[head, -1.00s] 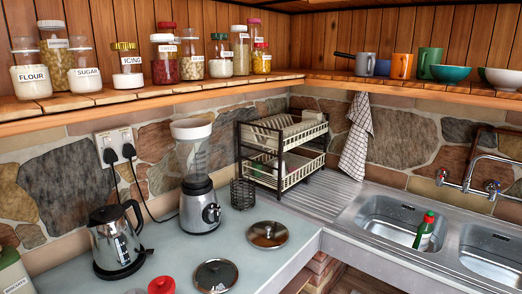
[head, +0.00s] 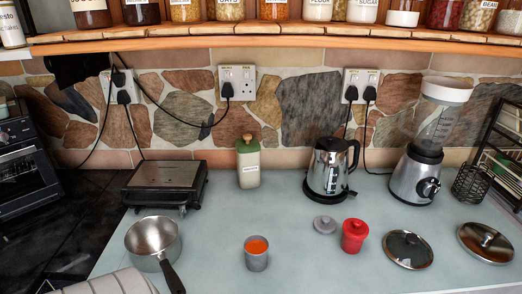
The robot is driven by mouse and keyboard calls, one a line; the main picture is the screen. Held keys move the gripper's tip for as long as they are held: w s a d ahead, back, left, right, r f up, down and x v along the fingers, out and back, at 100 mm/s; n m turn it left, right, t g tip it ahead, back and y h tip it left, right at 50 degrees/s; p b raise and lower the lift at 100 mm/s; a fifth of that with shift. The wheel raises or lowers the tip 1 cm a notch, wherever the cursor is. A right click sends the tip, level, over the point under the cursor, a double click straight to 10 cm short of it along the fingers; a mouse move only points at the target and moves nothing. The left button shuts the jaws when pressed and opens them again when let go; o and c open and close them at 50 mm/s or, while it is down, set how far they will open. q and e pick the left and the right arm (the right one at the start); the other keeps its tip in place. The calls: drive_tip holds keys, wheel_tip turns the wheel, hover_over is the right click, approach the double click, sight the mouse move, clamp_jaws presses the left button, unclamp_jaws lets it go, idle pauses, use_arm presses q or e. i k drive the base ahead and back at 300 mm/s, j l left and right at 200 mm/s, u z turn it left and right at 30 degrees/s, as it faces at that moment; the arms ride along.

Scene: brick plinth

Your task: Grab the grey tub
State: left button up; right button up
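A small grey tub (head: 256,261) stands upright and open on the pale worktop, near the front and middle of the head view. Something orange shows inside it. A round grey lid (head: 325,224) with a knob lies on the worktop to its right and farther back. A red lidded tub (head: 354,235) stands just right of that lid. Neither of my grippers shows in the head view.
A steel saucepan (head: 152,240) stands left of the tub, its handle pointing forward. Two pan lids (head: 407,250) (head: 487,241) lie right. The worktop around the tub is clear.

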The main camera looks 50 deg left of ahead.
sight(256, 247)
drive_tip(key=u, duration=1.5)
drive_tip(key=k+j, duration=0.15)
